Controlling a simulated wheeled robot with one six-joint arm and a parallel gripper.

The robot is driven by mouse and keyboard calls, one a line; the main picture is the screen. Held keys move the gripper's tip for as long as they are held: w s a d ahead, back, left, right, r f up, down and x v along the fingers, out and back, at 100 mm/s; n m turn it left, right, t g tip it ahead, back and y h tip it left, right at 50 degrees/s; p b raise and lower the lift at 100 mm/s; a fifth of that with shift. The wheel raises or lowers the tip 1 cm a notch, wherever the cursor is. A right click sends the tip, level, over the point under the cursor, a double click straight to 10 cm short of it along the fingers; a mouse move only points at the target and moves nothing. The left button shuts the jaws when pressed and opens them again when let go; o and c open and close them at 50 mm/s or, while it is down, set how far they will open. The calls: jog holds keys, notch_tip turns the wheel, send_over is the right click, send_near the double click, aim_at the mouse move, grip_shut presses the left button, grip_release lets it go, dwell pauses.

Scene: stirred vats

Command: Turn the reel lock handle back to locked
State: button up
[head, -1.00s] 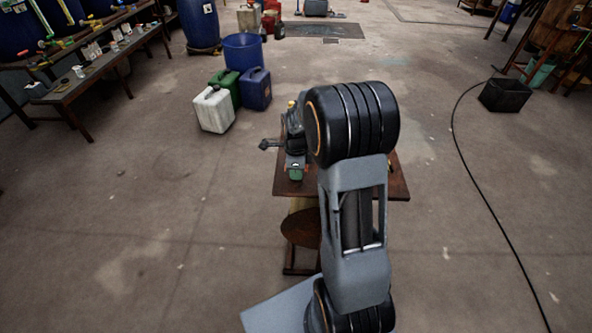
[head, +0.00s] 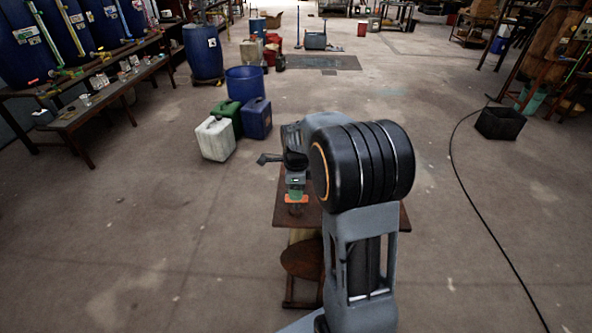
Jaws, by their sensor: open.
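My gripper (head: 296,199) hangs at the left of my wrist, over the left part of a small brown wooden table (head: 387,217). Its dark body shows a green part, with small orange pieces at the lower end. The jaws are open, and I see nothing held between them. A dark piece sticks out to the left at the wrist; I cannot tell whether it is part of my gripper. I cannot make out the reel or its lock handle. My arm covers most of the table top, so contact cannot be judged.
A white jug (head: 215,139), a green jug (head: 228,113), a blue jug (head: 257,118) and a blue bin (head: 244,83) stand beyond the table to the left. A black crate (head: 500,123) and a black cable (head: 462,190) lie at right. Floor around the table is clear.

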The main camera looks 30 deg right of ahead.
notch_tip(320, 180, up, 8)
dwell(0.4)
dwell(0.4)
jog(key=s+a+r+n+t+p, duration=0.1)
jog(key=s+a+n, duration=0.3)
jog(key=s+n, duration=0.4)
jog(key=s+a+r+n+t+p, duration=0.1)
jog(key=s+a+n, duration=0.4)
jog(key=n, duration=1.1)
jog(key=s+t+p, duration=0.1)
jog(key=s, duration=0.2)
jog(key=shift+s+a+r+t+p, duration=0.15)
jog(key=shift+a+r+t+p, duration=0.15)
